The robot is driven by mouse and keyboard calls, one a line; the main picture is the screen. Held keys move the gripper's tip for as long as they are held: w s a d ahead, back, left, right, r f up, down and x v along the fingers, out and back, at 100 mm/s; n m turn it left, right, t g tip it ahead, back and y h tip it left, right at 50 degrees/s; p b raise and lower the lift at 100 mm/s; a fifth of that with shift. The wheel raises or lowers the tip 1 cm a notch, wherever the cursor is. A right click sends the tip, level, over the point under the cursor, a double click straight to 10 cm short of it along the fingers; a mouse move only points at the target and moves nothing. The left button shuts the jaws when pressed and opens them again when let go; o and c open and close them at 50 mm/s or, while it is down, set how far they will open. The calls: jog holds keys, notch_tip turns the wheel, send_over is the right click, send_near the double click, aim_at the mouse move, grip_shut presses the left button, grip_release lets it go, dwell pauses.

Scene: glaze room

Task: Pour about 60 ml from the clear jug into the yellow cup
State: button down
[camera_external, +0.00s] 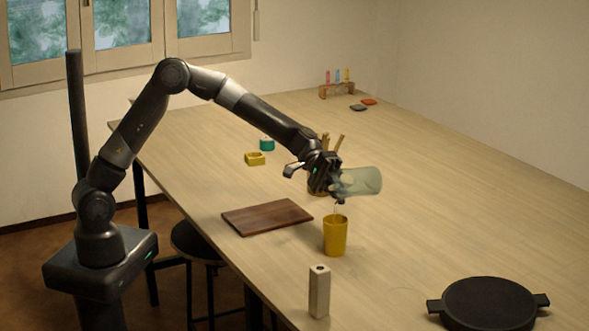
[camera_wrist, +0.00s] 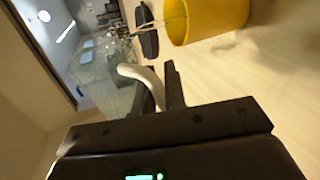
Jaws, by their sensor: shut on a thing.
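The clear jug (camera_external: 361,181) is held tilted almost onto its side above the yellow cup (camera_external: 335,236). My gripper (camera_external: 325,176) is shut on the jug; the pale handle (camera_wrist: 142,76) lies by its fingers (camera_wrist: 165,92) in the wrist view. A thin streak of liquid runs from the jug down toward the cup's mouth. The cup stands upright on the table, apart from the jug. The wrist view also shows the glassy jug body (camera_wrist: 108,72) and the cup (camera_wrist: 207,18). The liquid levels cannot be read.
A brown board (camera_external: 266,217) lies left of the cup. A pale upright block (camera_external: 319,291) stands in front, and a black round pan (camera_external: 490,303) at front right. A holder with wooden sticks (camera_external: 338,143) is partly hidden behind my gripper.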

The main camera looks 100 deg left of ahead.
jog(key=shift+w+a+f+n+g+h, duration=0.1)
jog(key=shift+w+f+n+g+h, duration=0.15)
jog(key=shift+n, duration=0.2)
jog(key=shift+a+f+n+g+h, duration=0.1)
jog(key=shift+n+g+h, duration=0.05)
jog(key=shift+n+h, duration=0.25)
jog(key=shift+s+d+r+n+g+h, duration=0.15)
jog(key=shift+r+n+h, duration=0.15)
jog(key=shift+n, duration=0.15)
jog(key=shift+s+d+r+n+g+h, duration=0.1)
jog(key=shift+r+n+g+h, duration=0.05)
jog(key=shift+r+n+h, duration=0.2)
jog(key=shift+s+d+f+n, duration=0.15)
jog(key=shift+f+n, duration=0.05)
jog(key=shift+n, duration=0.35)
jog(key=shift+h+b, duration=0.3)
jog(key=shift+h, duration=0.1)
